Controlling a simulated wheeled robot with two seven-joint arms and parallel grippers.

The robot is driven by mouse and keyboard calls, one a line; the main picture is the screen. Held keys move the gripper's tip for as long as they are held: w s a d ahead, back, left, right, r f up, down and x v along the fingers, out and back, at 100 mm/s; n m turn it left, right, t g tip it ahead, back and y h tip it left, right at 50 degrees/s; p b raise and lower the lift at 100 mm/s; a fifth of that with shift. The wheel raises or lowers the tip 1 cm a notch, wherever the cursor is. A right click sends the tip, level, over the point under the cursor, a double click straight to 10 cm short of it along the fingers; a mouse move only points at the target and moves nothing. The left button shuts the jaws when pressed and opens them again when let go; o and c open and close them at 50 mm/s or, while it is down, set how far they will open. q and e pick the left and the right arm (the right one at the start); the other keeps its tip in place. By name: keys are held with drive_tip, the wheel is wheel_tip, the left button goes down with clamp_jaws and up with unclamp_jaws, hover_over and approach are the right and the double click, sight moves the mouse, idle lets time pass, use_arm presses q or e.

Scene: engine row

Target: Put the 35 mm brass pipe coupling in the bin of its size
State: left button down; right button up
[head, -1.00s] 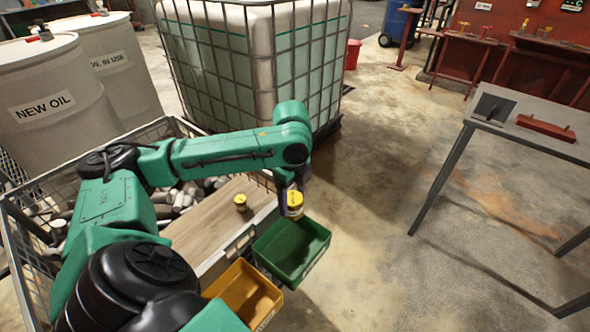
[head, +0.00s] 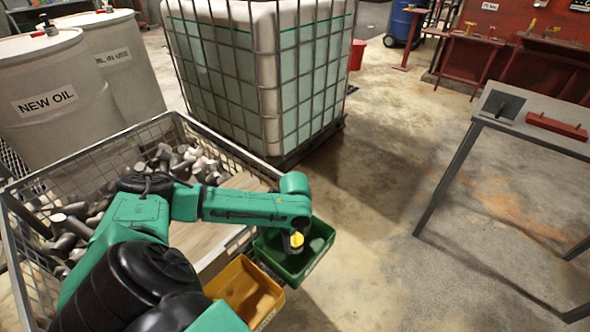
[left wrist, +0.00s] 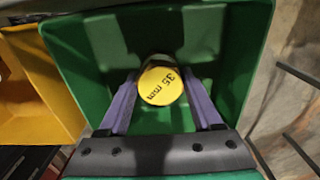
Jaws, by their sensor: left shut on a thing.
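The brass pipe coupling (left wrist: 161,85) shows a round yellow end marked "35 mm" in the left wrist view. My left gripper (left wrist: 162,92) is shut on it, with one finger on each side. In the head view the coupling (head: 296,241) is at the end of my left arm, over and apparently within the green bin (head: 314,262). In the left wrist view the green walls (left wrist: 235,75) surround the coupling. Whether it touches the bin floor I cannot tell. A yellow bin (head: 238,275) sits beside the green one. My right gripper is not in view.
A wire crate (head: 150,133) with metal pipe fittings and a wooden board (head: 203,240) lies behind the bins. A caged white tank (head: 262,85) stands behind. A grey table (head: 500,118) is at right. Concrete floor right of the bins is clear.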

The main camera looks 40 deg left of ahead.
sight(295, 239)
use_arm(q)
drive_tip(key=shift+c, duration=0.3)
unclamp_jaws()
wheel_tip(295, 239, up, 12)
drive_tip(key=p, duration=0.1)
idle(0.4)
